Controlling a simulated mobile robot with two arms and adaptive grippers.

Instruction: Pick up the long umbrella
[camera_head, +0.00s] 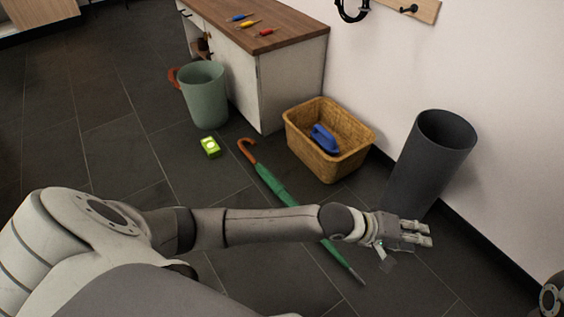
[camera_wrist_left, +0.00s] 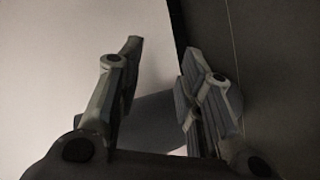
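The long umbrella (camera_head: 275,185) lies on the dark tiled floor in the head view. It has a green closed canopy, an orange-brown hooked handle at the far end and a thin tip at the near end. My left forearm crosses above it and hides part of its lower half. My left gripper (camera_head: 428,234) is to the right of the umbrella, beside the base of the grey cylinder, and holds nothing. In the left wrist view the gripper (camera_wrist_left: 162,56) has its fingers apart; the umbrella does not show there. My right gripper is not in view.
A tall grey cylinder (camera_head: 423,165) stands by the wall. A wicker basket (camera_head: 318,160) holds a blue item (camera_head: 324,138).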

